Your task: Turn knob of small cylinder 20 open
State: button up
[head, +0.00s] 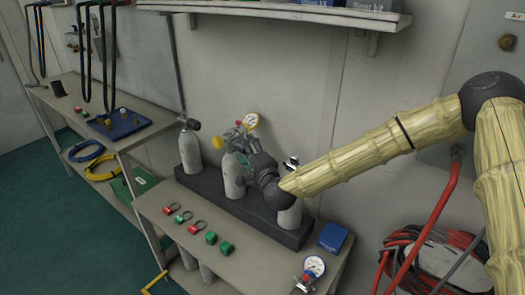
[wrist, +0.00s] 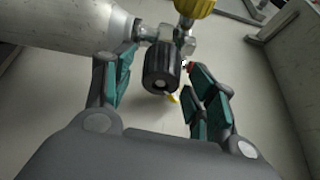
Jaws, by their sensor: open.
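In the wrist view a black ribbed knob (wrist: 162,66) on a metal valve sits between the fingers of my gripper (wrist: 160,68). The fingers are open, with a gap visible on either side of the knob. The valve joins a pale cylinder (wrist: 70,24) at the upper left. A yellow knob (wrist: 194,8) is above the black one. In the head view my gripper (head: 240,143) is at the valve of the middle cylinder (head: 233,178) and hides part of it. I cannot read any number on the cylinders.
A left cylinder (head: 189,150) and a right cylinder (head: 290,217) stand close by in the dark rack (head: 212,187). A pressure gauge (head: 251,121) rises behind my gripper.

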jog(key=v, duration=1.2)
